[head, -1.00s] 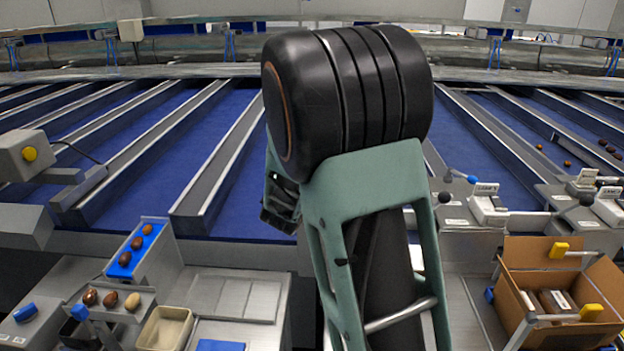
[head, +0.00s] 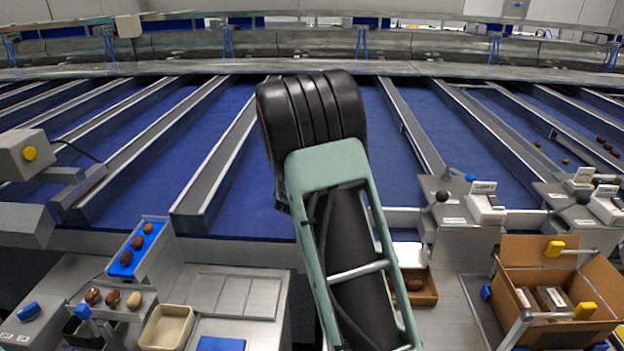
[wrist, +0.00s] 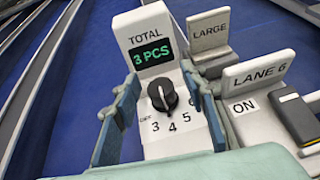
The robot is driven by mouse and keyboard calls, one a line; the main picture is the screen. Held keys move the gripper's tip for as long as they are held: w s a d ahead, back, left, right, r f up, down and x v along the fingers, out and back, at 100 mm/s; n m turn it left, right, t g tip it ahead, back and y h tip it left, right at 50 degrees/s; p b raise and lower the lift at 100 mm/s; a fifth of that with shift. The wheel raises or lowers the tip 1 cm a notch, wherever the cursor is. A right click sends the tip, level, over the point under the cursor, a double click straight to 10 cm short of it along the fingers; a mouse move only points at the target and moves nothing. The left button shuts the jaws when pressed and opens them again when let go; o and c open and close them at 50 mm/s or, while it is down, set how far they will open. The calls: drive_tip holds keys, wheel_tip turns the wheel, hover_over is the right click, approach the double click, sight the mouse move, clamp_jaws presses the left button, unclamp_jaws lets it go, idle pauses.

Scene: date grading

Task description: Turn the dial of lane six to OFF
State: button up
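In the wrist view, a black dial (wrist: 162,95) stands on a white unit (wrist: 148,35) whose green display reads TOTAL 3 PCS. Numbers including 3, 4 and 5 are printed around its lower side, with a small blurred word at the left that may be OFF. The dial's exact setting is hard to tell. A LANE 6 plate (wrist: 259,70) with an ON label stands just right. My gripper (wrist: 158,84) is open, its blue fingers on either side of the dial, with visible gaps. In the head view my arm hides the gripper and dial.
A LARGE plate (wrist: 208,30) and a dark block (wrist: 298,118) stand close to the right finger. In the head view, a cardboard box (head: 555,262) is at right, and a cream tray (head: 165,328) and a metal counter (head: 262,332) are at left.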

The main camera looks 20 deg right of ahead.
drive_tip(key=shift+c, duration=0.6)
clamp_jaws()
drive_tip(key=shift+a+r+m+g+h+p, duration=0.1)
drive_tip(key=shift+m+g+h+p, duration=0.35)
drive_tip(key=shift+p, duration=0.3)
drive_tip(key=shift+m+h+p, duration=0.55)
drive_tip(key=shift+p, duration=0.05)
drive_tip(key=m+g+h+p, duration=0.1)
drive_tip(key=m+g+h, duration=0.1)
drive_tip(key=m+g, duration=0.1)
drive_tip(key=shift+h, duration=0.3)
drive_tip(key=m+g+h, duration=0.1)
drive_tip(key=m+g, duration=0.1)
drive_tip(key=m+g+h, duration=0.1)
drive_tip(key=m+g, duration=0.1)
drive_tip(key=g, duration=0.1)
drive_tip(key=shift+f+m, duration=0.2)
drive_tip(key=shift+m, duration=0.2)
drive_tip(key=shift+m+g+b, duration=0.45)
drive_tip(key=shift+m+g, duration=0.15)
drive_tip(key=shift+g, duration=0.15)
drive_tip(key=shift+r+m+g+h+b, duration=0.15)
drive_tip(key=shift+m+g+h+b, duration=0.25)
drive_tip(key=shift+m+g, duration=0.45)
